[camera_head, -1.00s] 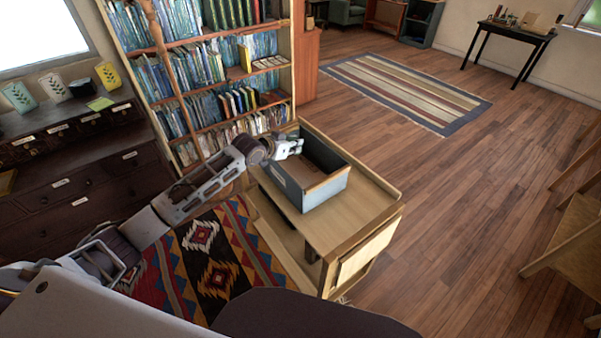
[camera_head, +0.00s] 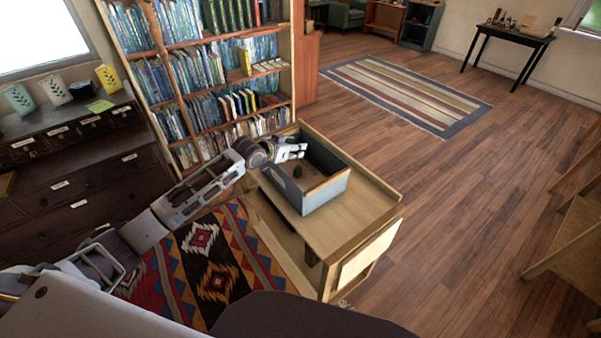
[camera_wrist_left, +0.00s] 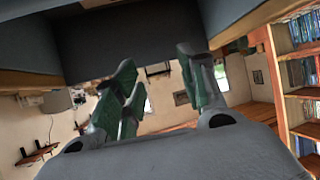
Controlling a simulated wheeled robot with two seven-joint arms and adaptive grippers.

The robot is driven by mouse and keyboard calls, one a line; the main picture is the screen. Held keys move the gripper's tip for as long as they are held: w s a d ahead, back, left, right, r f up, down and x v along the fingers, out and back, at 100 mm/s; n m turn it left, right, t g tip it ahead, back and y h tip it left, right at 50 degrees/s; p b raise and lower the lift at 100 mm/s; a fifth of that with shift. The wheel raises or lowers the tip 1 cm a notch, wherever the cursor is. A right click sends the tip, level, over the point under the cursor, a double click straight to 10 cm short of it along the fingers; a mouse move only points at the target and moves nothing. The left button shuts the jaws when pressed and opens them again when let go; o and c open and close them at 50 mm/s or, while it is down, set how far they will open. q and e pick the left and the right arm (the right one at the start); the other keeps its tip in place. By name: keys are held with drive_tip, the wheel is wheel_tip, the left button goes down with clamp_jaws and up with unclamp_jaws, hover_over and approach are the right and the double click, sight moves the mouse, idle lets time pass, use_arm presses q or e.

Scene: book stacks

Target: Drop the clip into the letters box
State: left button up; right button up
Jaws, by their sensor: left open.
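The letters box (camera_head: 322,194) is an open grey-blue box on the light wooden table. My left gripper (camera_head: 299,149) is over its far left side, with its fingers spread and nothing between them. A small dark green thing, apparently the clip (camera_head: 297,171), shows inside the box, below the fingers. I cannot tell whether it rests on the box floor. In the left wrist view the two green-padded fingers (camera_wrist_left: 160,95) stand well apart, with the grey box wall (camera_wrist_left: 130,40) beyond them. My right gripper is not in view.
The light wooden table (camera_head: 345,222) has bare room around the box. A tall bookcase (camera_head: 215,85) stands behind it. A dark drawer cabinet (camera_head: 75,190) with small cards is at the left. Wooden floor at the right is open.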

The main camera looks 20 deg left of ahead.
use_arm(q)
drive_tip(key=shift+s, duration=0.1)
drive_tip(key=v, duration=1.2)
idle(0.4)
idle(1.0)
